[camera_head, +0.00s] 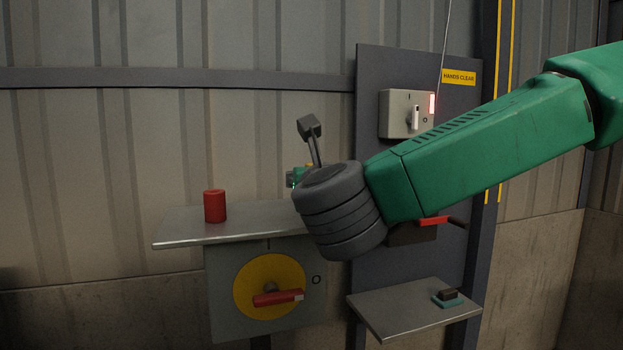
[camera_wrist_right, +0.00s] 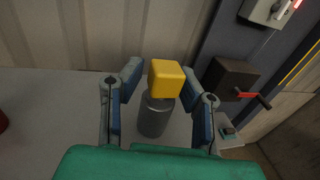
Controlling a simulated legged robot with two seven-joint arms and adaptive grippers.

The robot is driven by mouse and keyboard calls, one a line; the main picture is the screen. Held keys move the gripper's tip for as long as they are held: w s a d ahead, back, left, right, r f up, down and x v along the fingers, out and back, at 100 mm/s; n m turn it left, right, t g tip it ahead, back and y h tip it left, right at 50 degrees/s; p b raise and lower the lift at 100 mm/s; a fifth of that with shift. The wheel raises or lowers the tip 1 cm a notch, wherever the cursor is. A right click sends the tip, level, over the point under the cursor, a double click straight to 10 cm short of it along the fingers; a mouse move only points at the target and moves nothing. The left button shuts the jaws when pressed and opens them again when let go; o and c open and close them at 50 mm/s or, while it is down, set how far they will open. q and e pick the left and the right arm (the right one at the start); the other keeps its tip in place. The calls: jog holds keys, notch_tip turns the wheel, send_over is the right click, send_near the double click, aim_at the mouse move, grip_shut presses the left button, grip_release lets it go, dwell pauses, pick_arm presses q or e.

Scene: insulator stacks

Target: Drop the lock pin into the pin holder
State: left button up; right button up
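A yellow block (camera_wrist_right: 167,79) sits on top of an upright grey cylinder (camera_wrist_right: 154,116) on the shelf in the right wrist view. They may be the lock pin and its holder, but I cannot tell which part is which. My right gripper (camera_wrist_right: 160,84) is open, with one finger on each side of the yellow block and visible gaps beside the cylinder. A red cylinder (camera_head: 215,206) stands on the shelf to the left. My left gripper is not in view.
The metal shelf (camera_head: 180,228) is above a yellow dial with a red handle (camera_head: 277,299). Behind my arm is a dark panel with a switch box (camera_head: 398,113) and a red-handled lever (camera_head: 434,220). A lower shelf (camera_head: 390,312) holds a small dark block (camera_head: 447,297).

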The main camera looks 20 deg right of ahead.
jog(key=shift+s, duration=0.1)
jog(key=s+a, duration=0.2)
jog(key=s, duration=0.9)
jog(key=shift+s+r, duration=0.15)
jog(key=shift+s, duration=0.15)
